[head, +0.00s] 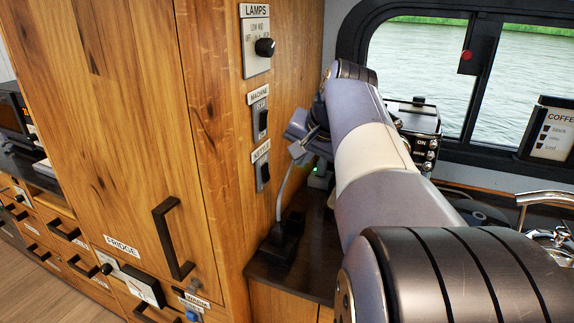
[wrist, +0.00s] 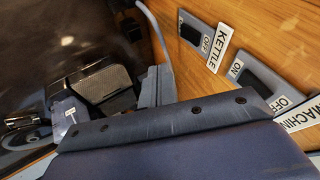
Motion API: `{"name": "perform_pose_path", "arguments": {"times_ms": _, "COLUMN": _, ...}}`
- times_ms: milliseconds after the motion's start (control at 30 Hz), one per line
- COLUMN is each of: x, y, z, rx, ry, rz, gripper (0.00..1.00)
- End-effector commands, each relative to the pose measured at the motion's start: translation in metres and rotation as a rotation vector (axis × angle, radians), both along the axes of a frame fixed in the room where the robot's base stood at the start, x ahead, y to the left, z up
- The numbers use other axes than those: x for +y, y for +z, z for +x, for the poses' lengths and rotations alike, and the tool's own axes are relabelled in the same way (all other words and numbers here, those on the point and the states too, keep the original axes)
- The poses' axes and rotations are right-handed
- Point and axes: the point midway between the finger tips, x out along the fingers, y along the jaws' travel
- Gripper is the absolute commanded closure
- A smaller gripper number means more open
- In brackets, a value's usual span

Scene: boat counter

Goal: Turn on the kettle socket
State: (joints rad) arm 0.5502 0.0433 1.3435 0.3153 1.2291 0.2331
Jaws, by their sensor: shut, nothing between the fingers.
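The kettle socket switch (head: 262,174) is a black rocker on a grey plate, low on the wooden side panel under its KETTLE label (head: 261,152). In the wrist view the same switch (wrist: 190,34) is at the top, with OFF readable at the end nearest the KETTLE label (wrist: 220,48). I cannot tell which way the rocker is set. My gripper (head: 299,137) is shut and empty, just right of the panel at about the height between the machine and kettle switches. I see no contact with the switch. My arm hides part of the counter behind it.
The machine switch (head: 262,120) sits above the kettle switch, and the lamps knob (head: 265,47) sticks out higher up. A grey cable (head: 283,192) hangs beside the panel near a black object (head: 283,240) on the dark counter. A coffee machine (head: 418,122) stands behind my arm.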

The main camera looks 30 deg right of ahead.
Motion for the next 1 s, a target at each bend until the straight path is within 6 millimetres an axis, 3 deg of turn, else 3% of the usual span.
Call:
{"name": "perform_pose_path", "arguments": {"times_ms": 433, "x": 0.0, "y": -0.075, "z": 0.052, "rx": 0.005, "ry": 0.001, "rz": 0.002, "gripper": 1.0}}
{"name": "perform_pose_path", "arguments": {"times_ms": 700, "x": 0.02, "y": -0.078, "z": 0.079, "rx": 0.0, "ry": 0.002, "rz": 0.0, "gripper": 1.0}}
{"name": "perform_pose_path", "arguments": {"times_ms": 1000, "x": 0.024, "y": -0.079, "z": 0.083, "rx": -0.001, "ry": 0.0, "rz": -0.001, "gripper": 1.0}}
